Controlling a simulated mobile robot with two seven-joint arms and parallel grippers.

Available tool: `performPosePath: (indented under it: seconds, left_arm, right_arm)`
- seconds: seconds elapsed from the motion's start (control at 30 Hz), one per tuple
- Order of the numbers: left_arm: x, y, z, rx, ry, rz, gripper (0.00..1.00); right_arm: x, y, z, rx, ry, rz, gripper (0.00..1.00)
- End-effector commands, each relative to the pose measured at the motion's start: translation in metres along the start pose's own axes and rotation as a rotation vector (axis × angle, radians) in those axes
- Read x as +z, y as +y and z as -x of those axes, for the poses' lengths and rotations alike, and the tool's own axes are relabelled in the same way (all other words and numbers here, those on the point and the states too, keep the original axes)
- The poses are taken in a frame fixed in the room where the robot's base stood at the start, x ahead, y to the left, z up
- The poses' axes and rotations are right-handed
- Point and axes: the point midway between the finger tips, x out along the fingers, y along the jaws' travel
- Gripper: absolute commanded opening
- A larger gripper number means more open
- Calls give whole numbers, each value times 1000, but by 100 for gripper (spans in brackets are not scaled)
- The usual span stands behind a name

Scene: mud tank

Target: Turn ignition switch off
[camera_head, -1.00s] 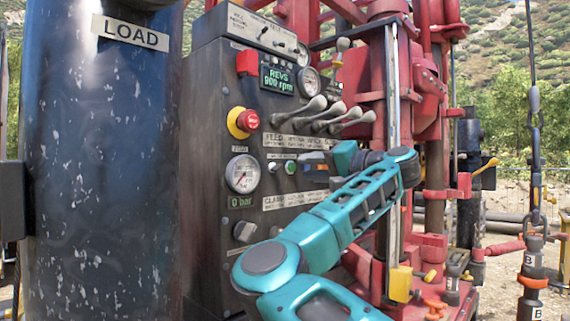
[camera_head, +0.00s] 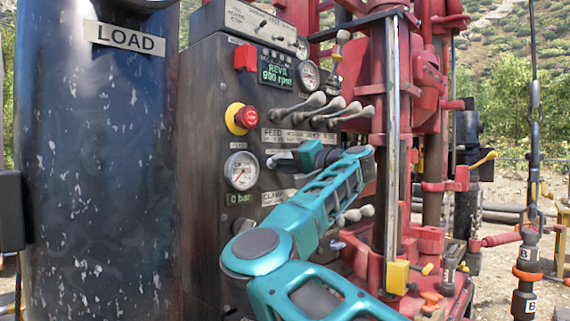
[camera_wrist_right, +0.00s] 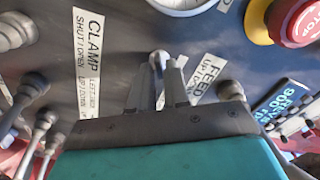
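The control panel (camera_head: 205,125) carries gauges, levers and buttons; I can read no ignition label. My right gripper (camera_head: 276,160) is at the panel face, right of the pressure gauge (camera_head: 241,171), and hides the small controls there. In the right wrist view the fingers (camera_wrist_right: 160,82) are a little apart, with a small metal switch (camera_wrist_right: 158,59) between their tips, between the CLAMP and FEED labels. Whether they touch it is unclear. The display (camera_head: 276,76) reads REVS 900 rpm. My left gripper is not in view.
Above the gripper are a red emergency button (camera_head: 248,118) and several long levers (camera_head: 335,107). More levers (camera_wrist_right: 40,125) stand close left of the gripper in the wrist view. A dark LOAD cylinder (camera_head: 95,170) stands left; the red rig (camera_head: 425,90) stands right.

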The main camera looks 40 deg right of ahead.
Motion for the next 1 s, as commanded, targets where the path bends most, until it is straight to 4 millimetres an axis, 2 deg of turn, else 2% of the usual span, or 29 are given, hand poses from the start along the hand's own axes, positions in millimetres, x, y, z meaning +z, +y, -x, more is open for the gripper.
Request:
performPosePath:
  seconds: [0.03,0.17,0.67,1.0]
  left_arm:
    - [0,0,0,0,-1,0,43]
    - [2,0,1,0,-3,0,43]
    - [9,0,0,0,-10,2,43]
    - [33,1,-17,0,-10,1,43]
  right_arm:
    - [0,0,0,0,0,0,11]
    - [0,0,0,0,0,0,0]
    - [1,2,0,0,0,27,0]
    - [2,5,0,4,0,231,0]
